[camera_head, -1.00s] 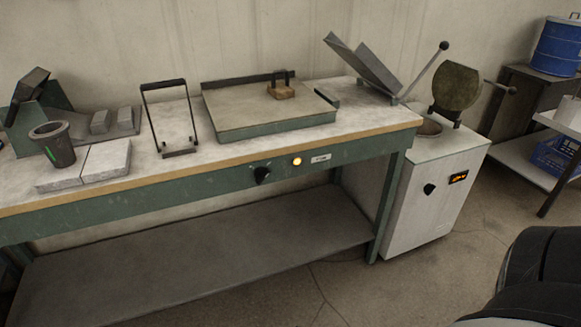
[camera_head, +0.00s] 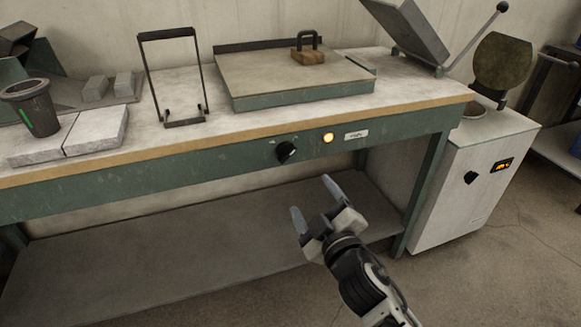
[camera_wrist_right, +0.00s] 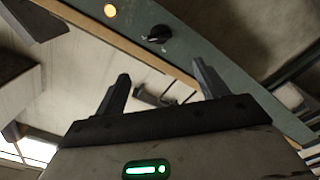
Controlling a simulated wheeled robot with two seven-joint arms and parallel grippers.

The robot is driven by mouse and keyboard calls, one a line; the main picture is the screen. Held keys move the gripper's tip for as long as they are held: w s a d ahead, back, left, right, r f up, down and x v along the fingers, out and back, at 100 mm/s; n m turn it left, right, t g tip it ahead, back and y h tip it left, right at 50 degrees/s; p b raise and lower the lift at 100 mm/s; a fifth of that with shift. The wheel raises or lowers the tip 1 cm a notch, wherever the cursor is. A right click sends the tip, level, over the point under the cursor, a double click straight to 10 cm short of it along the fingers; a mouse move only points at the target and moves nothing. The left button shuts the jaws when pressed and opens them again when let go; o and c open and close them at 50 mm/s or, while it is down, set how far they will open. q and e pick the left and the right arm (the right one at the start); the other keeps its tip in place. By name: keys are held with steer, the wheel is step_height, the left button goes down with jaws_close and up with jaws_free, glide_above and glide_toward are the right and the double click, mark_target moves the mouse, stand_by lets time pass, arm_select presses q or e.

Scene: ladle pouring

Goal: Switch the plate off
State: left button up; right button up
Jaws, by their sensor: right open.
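The plate (camera_head: 285,80) is a flat pale slab in a green frame on the bench top. A black knob (camera_head: 286,152) is on the green front rail of the bench, below the plate. A lit amber lamp (camera_head: 328,138) and a small white label (camera_head: 356,135) are to the right of it. My right gripper (camera_head: 314,200) is open and empty, below the knob and in front of the bench, not touching it. In the right wrist view the knob (camera_wrist_right: 160,34) shows beyond the fingers and the lamp (camera_wrist_right: 110,11) glows. My left gripper is not in view.
A wooden block with a black handle (camera_head: 308,55) sits on the plate. A black wire stand (camera_head: 172,75), a dark cup (camera_head: 35,108) and pale blocks are on the bench at left. A white cabinet (camera_head: 470,180) with its own knob (camera_head: 470,178) stands at right.

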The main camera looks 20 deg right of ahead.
mark_target(287, 155)
steer(key=w, duration=0.9)
steer(key=w+b, duration=0.1)
steer(key=w, duration=0.4)
steer(key=shift+w+a, duration=0.25)
steer(key=shift+w, duration=0.05)
steer(key=c, duration=1)
